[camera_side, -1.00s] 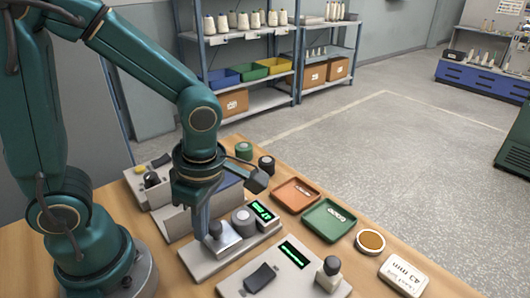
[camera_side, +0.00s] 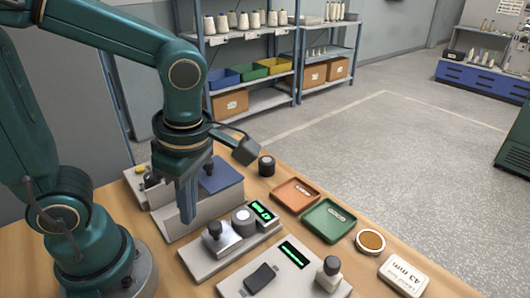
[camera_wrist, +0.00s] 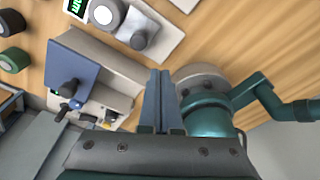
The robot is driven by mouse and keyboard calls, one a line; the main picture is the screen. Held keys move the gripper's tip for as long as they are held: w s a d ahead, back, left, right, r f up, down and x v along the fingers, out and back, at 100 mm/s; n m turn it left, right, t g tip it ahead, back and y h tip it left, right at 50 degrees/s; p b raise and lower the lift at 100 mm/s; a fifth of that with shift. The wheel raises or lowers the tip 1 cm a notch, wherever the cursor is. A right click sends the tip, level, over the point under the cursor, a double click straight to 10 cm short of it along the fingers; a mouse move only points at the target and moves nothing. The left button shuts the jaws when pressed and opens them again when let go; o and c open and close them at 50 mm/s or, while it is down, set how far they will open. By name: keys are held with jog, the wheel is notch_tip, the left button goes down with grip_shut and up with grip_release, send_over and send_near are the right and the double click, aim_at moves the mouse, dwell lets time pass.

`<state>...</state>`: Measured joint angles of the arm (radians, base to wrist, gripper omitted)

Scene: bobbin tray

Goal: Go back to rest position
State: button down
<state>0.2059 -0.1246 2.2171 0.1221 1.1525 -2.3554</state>
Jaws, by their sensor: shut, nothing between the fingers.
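My gripper (camera_side: 187,203) is shut and empty. It points down in front of a grey stand with a blue plate (camera_side: 220,176), apart from the devices on the bench. In the wrist view the closed fingers (camera_wrist: 157,100) reach up the middle of the picture, with the blue plate (camera_wrist: 72,66) to their left and my base to their right. A device with a round grey dial (camera_side: 242,214) and a lit green display stands to the right of the gripper.
A second device with a green display (camera_side: 295,254) is at the front. A dark bobbin (camera_side: 266,166) stands behind. Shelves are beyond the bench.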

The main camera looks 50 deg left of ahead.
jog(key=shift+r, duration=0.1)
jog(key=r+m+t, duration=0.1)
jog(key=m+t, duration=0.1)
jog(key=m, duration=0.6)
jog(key=w+r+m+t+h, duration=0.1)
jog(key=r+m+t, duration=0.1)
jog(key=m, duration=0.6)
jog(key=r+m+t, duration=0.1)
jog(key=m+t, duration=0.1)
jog(key=m, duration=0.6)
jog(key=shift+w+a+r+h, duration=0.2)
jog(key=shift+a+h, duration=0.1)
jog(key=shift+a, duration=0.05)
